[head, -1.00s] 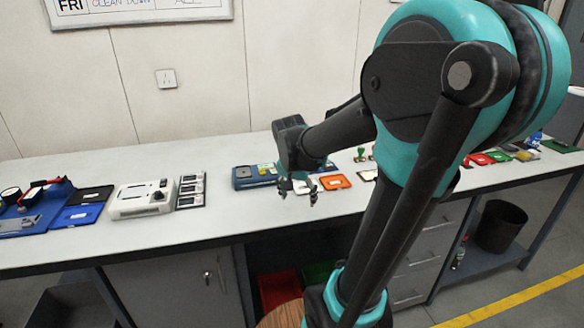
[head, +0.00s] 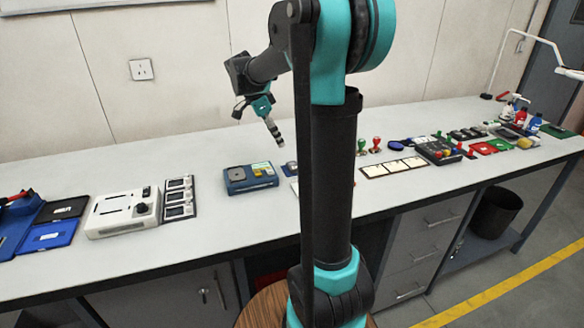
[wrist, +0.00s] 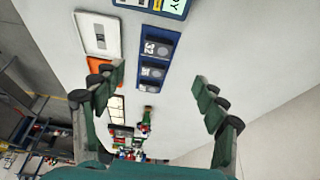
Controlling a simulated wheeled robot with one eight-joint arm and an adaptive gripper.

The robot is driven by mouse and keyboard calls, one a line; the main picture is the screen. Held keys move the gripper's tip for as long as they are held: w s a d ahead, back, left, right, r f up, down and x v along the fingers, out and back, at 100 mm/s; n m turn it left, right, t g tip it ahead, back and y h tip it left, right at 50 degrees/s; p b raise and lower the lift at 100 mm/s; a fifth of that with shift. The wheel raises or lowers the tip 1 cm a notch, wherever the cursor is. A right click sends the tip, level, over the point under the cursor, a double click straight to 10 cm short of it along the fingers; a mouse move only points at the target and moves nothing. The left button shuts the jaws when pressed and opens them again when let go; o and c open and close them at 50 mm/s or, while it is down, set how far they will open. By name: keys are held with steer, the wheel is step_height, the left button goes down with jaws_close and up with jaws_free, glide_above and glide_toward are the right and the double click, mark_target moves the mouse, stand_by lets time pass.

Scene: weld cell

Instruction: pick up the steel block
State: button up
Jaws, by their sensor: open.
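I cannot pick out the steel block with certainty. In the wrist view a blue holder (wrist: 165,45) carries grey squarish pieces (wrist: 156,47) with pale number marks; whether one is the steel block I cannot tell. A white tray (wrist: 91,48) with a grey rectangle lies beside it. My gripper (wrist: 158,95) is open, its two fingers wide apart with nothing between them. In the head view my gripper (head: 273,132) is above the bench, behind and above the blue device (head: 250,178). My arm hides part of the bench to its right.
A white instrument (head: 122,213) and a panel of small displays (head: 179,198) stand left of the blue device. Stamps (head: 376,145), a black box with coloured knobs (head: 437,151) and bottles (head: 536,122) are to the right. The wall is behind.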

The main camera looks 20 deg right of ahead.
glide_toward(292, 165)
steer(key=x, duration=0.2)
steer(key=shift+f, duration=0.4)
steer(key=shift+x, duration=2.8)
steer(key=shift+s+d+r, duration=0.1)
steer(key=shift+s, duration=0.05)
steer(key=shift+c, duration=0.6)
steer(key=c, duration=1.4)
